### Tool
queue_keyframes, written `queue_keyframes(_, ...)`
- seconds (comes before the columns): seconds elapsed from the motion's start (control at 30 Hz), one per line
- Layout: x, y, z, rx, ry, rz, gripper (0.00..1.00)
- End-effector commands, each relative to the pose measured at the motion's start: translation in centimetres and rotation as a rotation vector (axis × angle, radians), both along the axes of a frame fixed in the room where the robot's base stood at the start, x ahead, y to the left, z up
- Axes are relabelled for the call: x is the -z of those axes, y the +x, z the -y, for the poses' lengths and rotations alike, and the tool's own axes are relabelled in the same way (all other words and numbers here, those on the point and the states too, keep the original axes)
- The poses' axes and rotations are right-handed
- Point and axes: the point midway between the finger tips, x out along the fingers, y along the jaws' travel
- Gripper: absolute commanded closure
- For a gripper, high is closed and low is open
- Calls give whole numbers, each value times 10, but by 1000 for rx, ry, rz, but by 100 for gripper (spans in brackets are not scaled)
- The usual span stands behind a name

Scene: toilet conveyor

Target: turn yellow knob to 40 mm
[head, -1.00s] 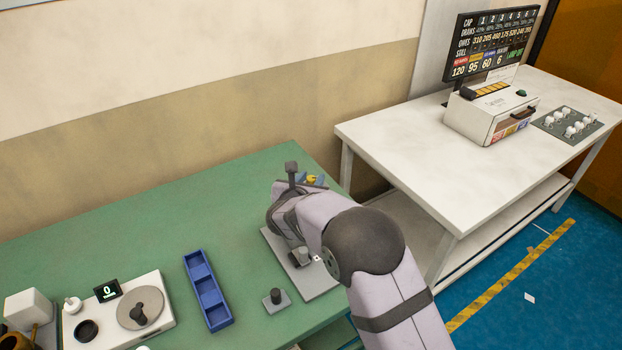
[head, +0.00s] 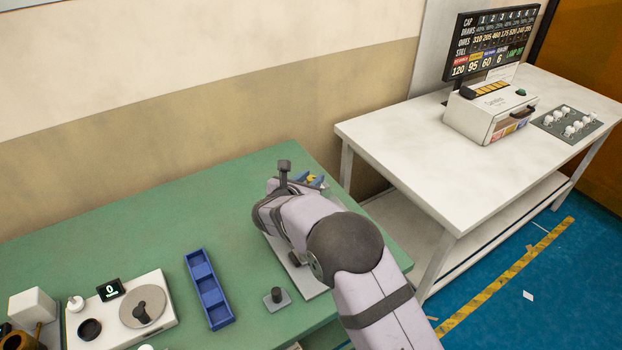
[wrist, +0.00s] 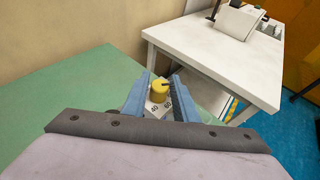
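The yellow knob (wrist: 158,91) shows in the wrist view with a dark mark on its top. It stands on a light plate (wrist: 154,107) with printed numbers; 40 and 60 seem readable. My gripper (wrist: 160,84) is open, with one blue finger on each side of the knob and visible gaps. I cannot tell whether the fingertips reach down around it or stay above it. In the head view the yellow knob (head: 312,178) is a small patch between the blue fingers, and my arm hides most of its base.
The green table holds a blue three-compartment tray (head: 209,290), a small black knob on a grey plate (head: 276,298) and a white device with a display reading 0 (head: 155,316). A white table (head: 420,150) with a box, screen and switch panel stands at the right.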

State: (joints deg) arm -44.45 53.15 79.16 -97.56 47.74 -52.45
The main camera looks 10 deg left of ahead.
Motion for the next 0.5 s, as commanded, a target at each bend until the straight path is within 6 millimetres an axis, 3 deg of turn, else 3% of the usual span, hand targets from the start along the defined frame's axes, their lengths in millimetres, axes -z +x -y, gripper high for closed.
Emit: queue_keyframes(0.5, 2, -1, -1, -3, 0, -5, 61)
